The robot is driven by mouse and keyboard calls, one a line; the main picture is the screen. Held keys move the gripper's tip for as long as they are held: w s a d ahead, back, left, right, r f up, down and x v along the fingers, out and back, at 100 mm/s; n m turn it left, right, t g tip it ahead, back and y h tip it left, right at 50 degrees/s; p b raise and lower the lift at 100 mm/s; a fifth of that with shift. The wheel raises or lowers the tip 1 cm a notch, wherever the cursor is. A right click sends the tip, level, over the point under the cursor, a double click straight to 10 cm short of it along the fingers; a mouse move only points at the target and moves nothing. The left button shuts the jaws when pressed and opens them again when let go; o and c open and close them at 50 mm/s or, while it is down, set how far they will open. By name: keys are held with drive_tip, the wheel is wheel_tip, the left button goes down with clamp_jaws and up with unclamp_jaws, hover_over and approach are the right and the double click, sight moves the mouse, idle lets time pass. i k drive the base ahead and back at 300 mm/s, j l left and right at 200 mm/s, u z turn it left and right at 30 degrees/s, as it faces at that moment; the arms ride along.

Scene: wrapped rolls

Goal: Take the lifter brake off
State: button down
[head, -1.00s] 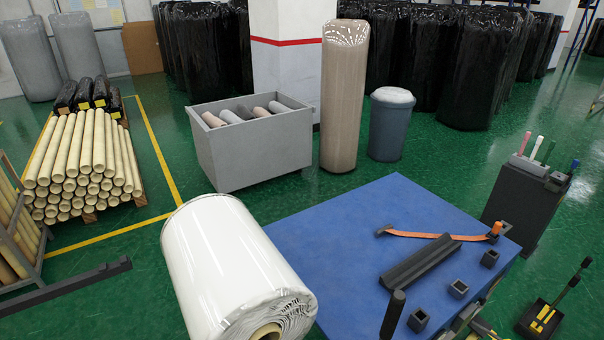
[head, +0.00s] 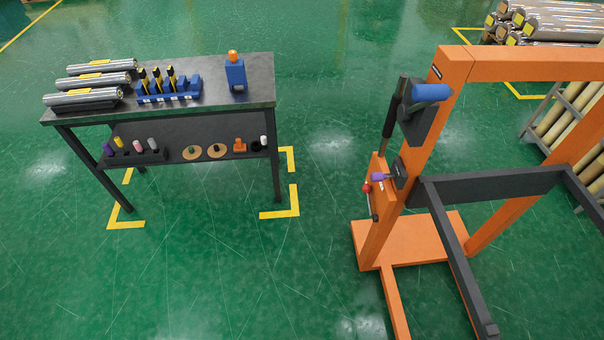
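The lifter (head: 452,70) is an orange frame standing on the right in the head view, with an orange base plate (head: 425,238) on the floor. A dark bracket with a blue grip (head: 431,92) sits high on its near post, beside a black upright handle (head: 389,130). Lower on the post are a small purple grip (head: 380,177) and a red ball knob (head: 367,188) by a dark lever. I cannot tell for sure which of these is the brake or how it is set. My gripper is not in view.
A dark two-shelf table (head: 190,108) stands at the left with silver rolls (head: 95,82), a blue rack (head: 168,90) and small tools. Dark lifter arms (head: 465,265) reach toward the front right. The green floor between table and lifter is clear.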

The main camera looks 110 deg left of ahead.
sight(367, 187)
drive_tip(key=k+j+u, duration=0.15)
drive_tip(key=j+u, duration=0.15)
drive_tip(key=u, duration=0.15)
drive_tip(key=k+j+u, duration=0.1)
drive_tip(key=j+u, duration=1.15)
drive_tip(key=j, duration=0.5)
drive_tip(key=i+j+u, duration=0.1)
drive_tip(key=j, duration=0.35)
drive_tip(key=i+j, duration=0.1)
drive_tip(key=j, duration=0.4)
drive_tip(key=u, duration=0.05)
